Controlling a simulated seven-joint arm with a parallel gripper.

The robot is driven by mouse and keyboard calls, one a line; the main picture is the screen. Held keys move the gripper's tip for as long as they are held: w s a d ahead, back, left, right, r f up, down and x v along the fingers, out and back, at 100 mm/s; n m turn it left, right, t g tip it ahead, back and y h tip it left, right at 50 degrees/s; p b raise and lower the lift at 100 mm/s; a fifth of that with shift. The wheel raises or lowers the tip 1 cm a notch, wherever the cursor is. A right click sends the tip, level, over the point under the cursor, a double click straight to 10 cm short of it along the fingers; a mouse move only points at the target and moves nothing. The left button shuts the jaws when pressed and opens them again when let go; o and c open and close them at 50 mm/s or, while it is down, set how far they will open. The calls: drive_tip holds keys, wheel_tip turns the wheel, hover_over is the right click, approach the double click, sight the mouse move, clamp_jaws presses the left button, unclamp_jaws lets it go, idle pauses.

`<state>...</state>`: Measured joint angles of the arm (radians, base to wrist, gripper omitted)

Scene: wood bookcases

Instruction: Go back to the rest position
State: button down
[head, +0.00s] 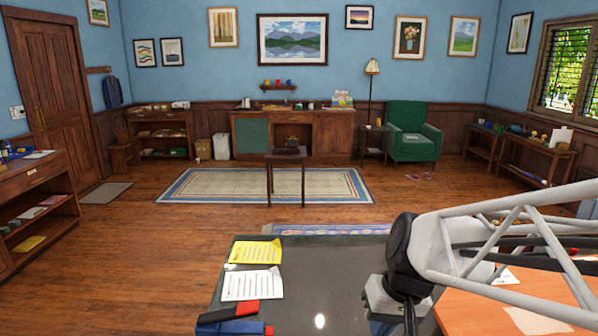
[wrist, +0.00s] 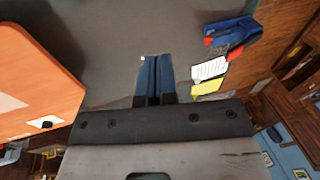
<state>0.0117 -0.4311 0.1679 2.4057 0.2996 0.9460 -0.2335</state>
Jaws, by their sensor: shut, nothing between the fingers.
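My gripper (wrist: 155,62) shows in the wrist view with its two dark blue fingers side by side and closed, nothing between them. It is over a dark grey tabletop (wrist: 110,30); how high above it I cannot tell. In the head view my arm reaches in from the right edge to above this tabletop (head: 340,262), and its end runs down to the bottom edge, where the fingertips cannot be made out.
On the tabletop's left side lie a yellow sheet (head: 256,252), a white sheet (head: 251,285) and a blue-and-red item (head: 232,317). An orange tabletop (head: 465,308) is at right. A small table (head: 286,155) stands on the rug (head: 200,186) beyond.

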drive_tip(key=s+d+r+t+h, duration=0.1)
drive_tip(key=s+d+r+h, duration=0.2)
drive_tip(key=s, duration=0.5)
drive_tip(key=shift+s+d+r+m+t, duration=0.35)
drive_tip(key=shift+s+d+m+t, duration=0.05)
drive_tip(key=shift+d, duration=0.2)
